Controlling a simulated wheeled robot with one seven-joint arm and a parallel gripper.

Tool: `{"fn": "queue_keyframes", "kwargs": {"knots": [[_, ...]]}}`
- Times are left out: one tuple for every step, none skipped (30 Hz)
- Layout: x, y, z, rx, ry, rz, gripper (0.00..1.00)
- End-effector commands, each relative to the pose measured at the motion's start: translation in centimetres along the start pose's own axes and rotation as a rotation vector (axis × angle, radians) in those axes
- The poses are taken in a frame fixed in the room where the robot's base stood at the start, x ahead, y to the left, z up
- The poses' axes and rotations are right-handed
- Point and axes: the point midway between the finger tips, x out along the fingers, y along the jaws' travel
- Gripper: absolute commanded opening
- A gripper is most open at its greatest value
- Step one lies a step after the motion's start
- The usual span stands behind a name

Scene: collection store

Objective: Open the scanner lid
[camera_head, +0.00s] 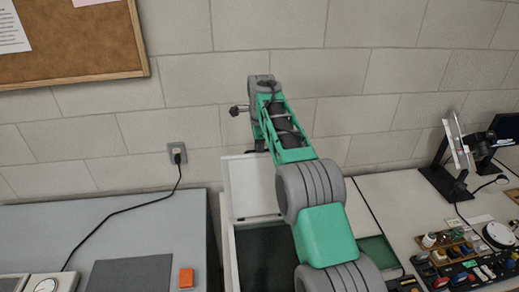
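The scanner (231,262) is a pale box with a dark bed (262,250), partly covered by my arm. Its white lid (250,187) appears raised, standing upright at the back of the bed near the wall. My green and grey arm reaches over the scanner's right side and hides part of the lid and bed. The end of my arm, with what seems to be my gripper (258,147), is small and dark at the lid's top edge. The fingers are mostly hidden, so their opening and any contact with the lid cannot be told.
Left is a grey unit (140,225) with a dark panel, an orange block (187,278) and a cord to a wall socket (177,152). A corkboard hangs upper left.

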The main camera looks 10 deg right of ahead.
Motion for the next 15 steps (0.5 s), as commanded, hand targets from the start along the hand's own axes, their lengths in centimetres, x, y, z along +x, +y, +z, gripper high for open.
{"fn": "queue_keyframes", "kwargs": {"knots": [[-0.1,0.0,0.0,0.000,0.000,-0.001,0.31],[-0.3,-0.1,0.0,0.000,0.000,-0.002,0.31],[-0.7,-0.1,0.0,0.000,0.000,-0.003,0.31],[-1.1,-0.1,0.0,-0.001,0.000,-0.005,0.31],[-1.5,-0.1,0.0,-0.001,0.000,-0.005,0.31],[-2.3,-0.1,0.0,0.000,0.000,-0.006,0.31],[-3.0,-0.1,0.1,0.000,-0.001,-0.006,0.31],[-4.0,-0.2,0.1,0.000,0.000,-0.006,0.31],[-5.0,-0.1,0.1,0.001,0.000,-0.005,0.31],[-5.6,-0.1,0.1,0.000,-0.001,-0.005,0.31],[-5.7,-0.1,0.1,0.000,-0.001,-0.001,0.31],[-6.0,0.0,0.1,0.000,-0.001,0.000,0.31],[-6.2,0.0,0.1,-0.001,-0.001,0.001,0.31],[-6.5,0.0,0.1,-0.001,-0.002,0.000,0.31],[-6.8,0.0,0.1,0.000,-0.002,0.000,0.31]]}}
